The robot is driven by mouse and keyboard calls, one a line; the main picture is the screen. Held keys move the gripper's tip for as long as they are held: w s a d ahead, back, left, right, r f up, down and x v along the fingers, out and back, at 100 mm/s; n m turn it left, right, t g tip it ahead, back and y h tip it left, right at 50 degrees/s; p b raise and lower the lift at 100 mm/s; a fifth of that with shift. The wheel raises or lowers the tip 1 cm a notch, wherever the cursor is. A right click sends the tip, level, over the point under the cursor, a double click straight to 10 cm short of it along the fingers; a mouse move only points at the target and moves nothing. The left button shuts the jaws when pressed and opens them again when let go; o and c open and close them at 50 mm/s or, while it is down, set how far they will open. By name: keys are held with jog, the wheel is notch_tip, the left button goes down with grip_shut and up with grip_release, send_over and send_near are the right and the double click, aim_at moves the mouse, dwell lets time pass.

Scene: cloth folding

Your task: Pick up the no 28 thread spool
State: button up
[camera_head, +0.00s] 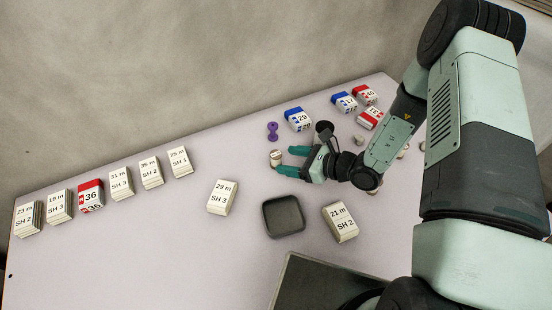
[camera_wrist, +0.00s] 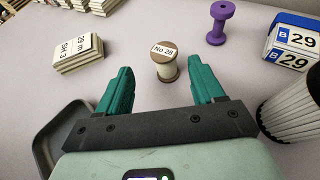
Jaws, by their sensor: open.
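The no 28 thread spool (camera_wrist: 166,70) is cream thread with brown ends and a label reading No 28. It stands upright on the table. In the head view the spool (camera_head: 276,159) is just beyond my fingertips. My gripper (camera_head: 286,160) is open, with two teal fingers low over the table. In the wrist view the gripper (camera_wrist: 160,85) has the spool centred between and slightly ahead of its fingertips. The fingers do not appear to touch it.
A purple spool (camera_head: 272,131) stands behind. A blue 29 box (camera_head: 298,119) and a dark-topped ribbed cylinder (camera_wrist: 293,105) are to the right. A dark tray (camera_head: 283,216) and SH card stacks (camera_head: 222,197) lie nearer.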

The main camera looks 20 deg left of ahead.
aim_at(271, 156)
jog(key=x, duration=0.7)
jog(key=shift+w+a+f, duration=0.2)
jog(key=shift+w, duration=0.15)
jog(key=shift+c, duration=0.3)
jog(key=c, duration=1)
